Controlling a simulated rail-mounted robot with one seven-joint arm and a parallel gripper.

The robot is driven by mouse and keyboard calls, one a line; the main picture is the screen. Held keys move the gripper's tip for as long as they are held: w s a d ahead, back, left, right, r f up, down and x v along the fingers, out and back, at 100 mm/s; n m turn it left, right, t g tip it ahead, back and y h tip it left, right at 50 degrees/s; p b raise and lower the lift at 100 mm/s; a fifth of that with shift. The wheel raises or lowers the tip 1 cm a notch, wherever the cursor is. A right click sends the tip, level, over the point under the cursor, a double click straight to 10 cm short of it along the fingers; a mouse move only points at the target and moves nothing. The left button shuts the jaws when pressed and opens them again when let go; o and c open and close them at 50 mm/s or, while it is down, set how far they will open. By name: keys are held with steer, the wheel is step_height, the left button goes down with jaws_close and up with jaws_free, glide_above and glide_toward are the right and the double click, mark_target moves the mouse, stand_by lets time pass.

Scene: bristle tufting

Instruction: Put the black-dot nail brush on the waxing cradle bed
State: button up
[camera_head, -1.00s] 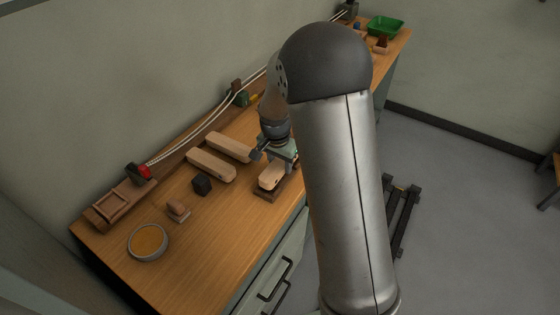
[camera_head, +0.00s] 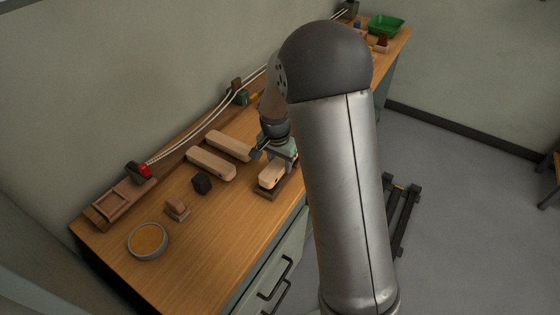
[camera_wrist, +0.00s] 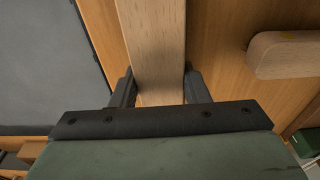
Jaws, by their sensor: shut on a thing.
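My gripper (camera_head: 278,157) is over the right front part of the bench. It is shut on a pale wooden brush body (camera_head: 271,177), whose near end sticks out below the jaws. In the wrist view the wooden body (camera_wrist: 155,45) runs between the two fingers (camera_wrist: 158,88). A small dark mark shows near its near end, but I cannot make out a black dot for certain. A dark brown piece (camera_head: 265,194) lies directly under it; I cannot tell whether this is the cradle bed or bristles, or whether they touch.
Two pale wooden bodies (camera_head: 210,163) (camera_head: 229,146) lie left of my gripper. The front bench wood (camera_head: 215,255) is clear.

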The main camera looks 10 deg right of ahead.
mark_target(276, 165)
steer(key=shift+f+b, duration=0.4)
steer(key=shift+f, duration=0.1)
steer(key=o, duration=1.2)
step_height(276, 165, up, 17)
steer(key=s+a, duration=0.2)
steer(key=s+f+n, duration=0.1)
steer(key=s+n, duration=0.2)
steer(key=s, duration=0.5)
steer(key=s+f+n, duration=0.1)
steer(key=s+n, duration=0.2)
steer(key=s, duration=0.6)
steer(key=s+d+f+n+y+p, duration=0.1)
steer(key=s+n, duration=0.2)
steer(key=s, duration=0.6)
steer(key=shift+f+n+g, duration=0.3)
steer(key=shift+f, duration=0.1)
